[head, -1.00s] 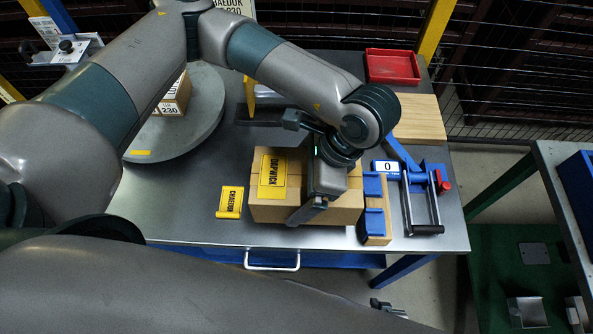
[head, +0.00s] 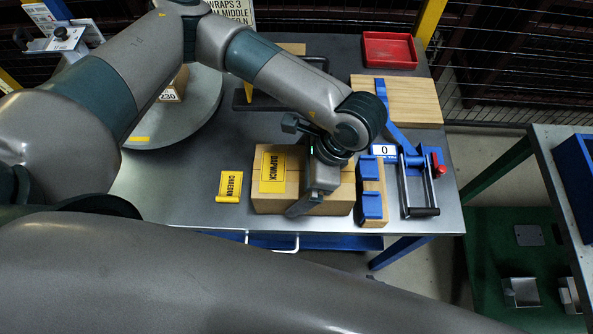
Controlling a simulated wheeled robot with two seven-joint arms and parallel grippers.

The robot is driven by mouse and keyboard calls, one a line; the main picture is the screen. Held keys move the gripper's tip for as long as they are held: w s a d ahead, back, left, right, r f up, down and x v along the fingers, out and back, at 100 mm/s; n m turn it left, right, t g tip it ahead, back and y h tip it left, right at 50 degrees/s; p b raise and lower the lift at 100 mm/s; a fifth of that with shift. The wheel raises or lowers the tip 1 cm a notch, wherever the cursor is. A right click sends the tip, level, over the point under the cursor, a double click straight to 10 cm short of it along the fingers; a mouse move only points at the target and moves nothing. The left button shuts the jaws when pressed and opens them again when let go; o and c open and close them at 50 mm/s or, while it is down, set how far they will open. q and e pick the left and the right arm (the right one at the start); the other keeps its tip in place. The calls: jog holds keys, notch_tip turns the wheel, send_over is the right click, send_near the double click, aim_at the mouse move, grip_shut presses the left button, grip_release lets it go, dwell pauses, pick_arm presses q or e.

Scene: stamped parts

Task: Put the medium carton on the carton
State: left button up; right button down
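A brown carton with a yellow DAPWICK label, which I take as the medium carton (head: 268,206), is over the near middle of the steel bench. Whether the carton's underside touches the bench cannot be told. Another carton (head: 178,84), printed 230, stands on the round grey turntable (head: 203,112) at the left, partly hidden behind my arm.
A yellow CHAEDUK tag (head: 230,186) lies left of the held carton. Close on its right are a wooden block with blue clamps (head: 371,190) and a blue device with a handle (head: 418,185). A wooden board (head: 410,100) and red tray (head: 390,50) are farther back.

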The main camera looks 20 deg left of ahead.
pick_arm(q)
jog(key=shift+f, duration=0.1)
dwell(0.3)
jog(key=shift+b, duration=0.3)
jog(key=o, duration=1.7)
jog(key=shift+f, duration=0.1)
jog(key=shift+c, duration=0.2)
jog(key=shift+o, duration=0.5)
